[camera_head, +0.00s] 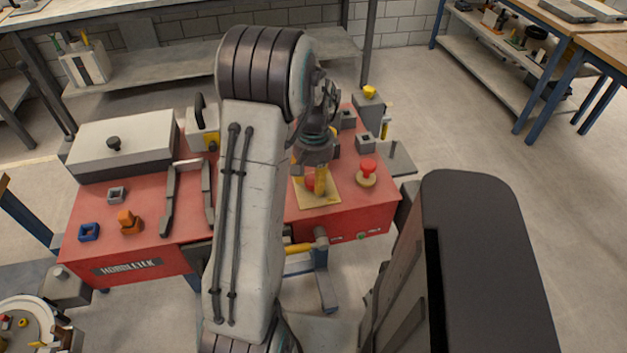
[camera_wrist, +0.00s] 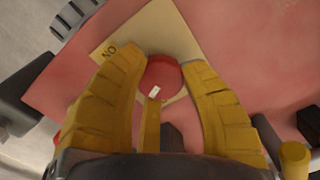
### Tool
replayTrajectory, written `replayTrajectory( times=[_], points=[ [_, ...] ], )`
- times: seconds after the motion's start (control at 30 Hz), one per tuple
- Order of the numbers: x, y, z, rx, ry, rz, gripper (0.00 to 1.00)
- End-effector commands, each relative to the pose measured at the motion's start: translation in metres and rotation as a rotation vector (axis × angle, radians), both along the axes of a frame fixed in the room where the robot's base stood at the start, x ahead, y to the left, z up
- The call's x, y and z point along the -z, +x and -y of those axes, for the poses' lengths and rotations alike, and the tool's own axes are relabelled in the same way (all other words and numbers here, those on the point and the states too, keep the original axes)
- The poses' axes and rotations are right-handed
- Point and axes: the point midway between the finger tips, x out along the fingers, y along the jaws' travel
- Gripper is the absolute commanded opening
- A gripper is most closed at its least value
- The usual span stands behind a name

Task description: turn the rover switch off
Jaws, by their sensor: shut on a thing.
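The rover switch has a round red knob (camera_wrist: 162,76) with a small white mark, on a cream plate (camera_wrist: 112,46) printed "ON", which reads upside down in the wrist view. The plate (camera_head: 327,201) also shows in the head view, on the right part of the red bench top. My gripper (camera_wrist: 160,62) points down over the plate, its yellow fingers on either side of the knob and shut on it. A narrow yellow bar (camera_wrist: 151,128) shows between the fingers, below the knob. In the head view my gripper (camera_head: 317,183) hides part of the knob.
A red mushroom button (camera_head: 367,166) stands just right of the plate, with small grey blocks (camera_head: 364,143) behind it. On the left of the bench are a grey lidded box (camera_head: 124,146), an orange piece (camera_head: 129,222) and a blue square ring (camera_head: 88,232).

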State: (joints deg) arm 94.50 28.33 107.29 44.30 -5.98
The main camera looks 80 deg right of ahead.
Motion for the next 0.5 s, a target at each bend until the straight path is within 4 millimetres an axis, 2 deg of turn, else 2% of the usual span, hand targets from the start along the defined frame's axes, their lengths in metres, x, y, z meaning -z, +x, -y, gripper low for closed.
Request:
replayTrajectory(
  times=[0.2, 0.5],
  points=[
    [0.0032, 0.0001, -0.0020, -0.169, 0.008, 0.000, 0.07],
    [0.0029, 0.0001, -0.0023, -0.319, 0.009, 0.001, 0.07]
  ],
)
